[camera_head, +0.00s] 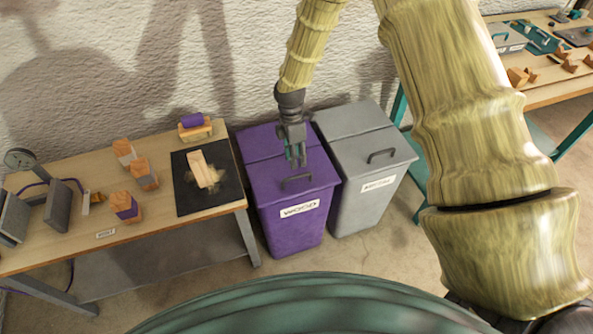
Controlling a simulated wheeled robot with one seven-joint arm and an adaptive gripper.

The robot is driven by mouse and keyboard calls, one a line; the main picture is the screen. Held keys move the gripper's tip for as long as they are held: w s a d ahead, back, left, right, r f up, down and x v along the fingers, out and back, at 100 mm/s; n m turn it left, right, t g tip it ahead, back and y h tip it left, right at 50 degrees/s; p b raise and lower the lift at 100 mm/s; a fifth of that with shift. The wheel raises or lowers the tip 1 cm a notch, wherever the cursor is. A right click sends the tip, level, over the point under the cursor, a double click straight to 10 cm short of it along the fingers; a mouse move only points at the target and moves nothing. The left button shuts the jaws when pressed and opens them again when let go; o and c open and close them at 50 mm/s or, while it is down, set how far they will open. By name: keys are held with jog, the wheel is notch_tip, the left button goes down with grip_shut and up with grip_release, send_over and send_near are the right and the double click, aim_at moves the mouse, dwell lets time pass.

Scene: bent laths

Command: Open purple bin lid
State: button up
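The purple bin (290,230) stands on the floor right of the wooden bench, with a white label on its front. Its lid (265,180) looks closed and has a dark handle (297,181) near the front edge. My gripper (296,163) points down over the lid, just behind the handle in the picture. Its two fingers appear close together, but I cannot tell whether they are apart or touching. Nothing shows between them, and I cannot tell the height above the lid.
A grey bin (367,180) with a closed lid stands close on the right. The bench (75,233) at left holds several wooden blocks and a black mat (223,190) with a pale block. Another bench (548,97) is at the far right. A white wall is behind.

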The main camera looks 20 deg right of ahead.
jog(key=shift+s+f+p, duration=0.1)
jog(key=shift+s+f, duration=0.15)
jog(key=shift+f, duration=0.8)
jog(key=shift+s+f+p, duration=0.1)
jog(key=shift+s+f, duration=0.1)
jog(key=shift+f, duration=0.9)
jog(key=shift+s+f+p, duration=0.1)
jog(key=shift+s+f, duration=0.15)
jog(key=shift+f, duration=0.8)
jog(key=shift+c, duration=0.3)
grip_shut()
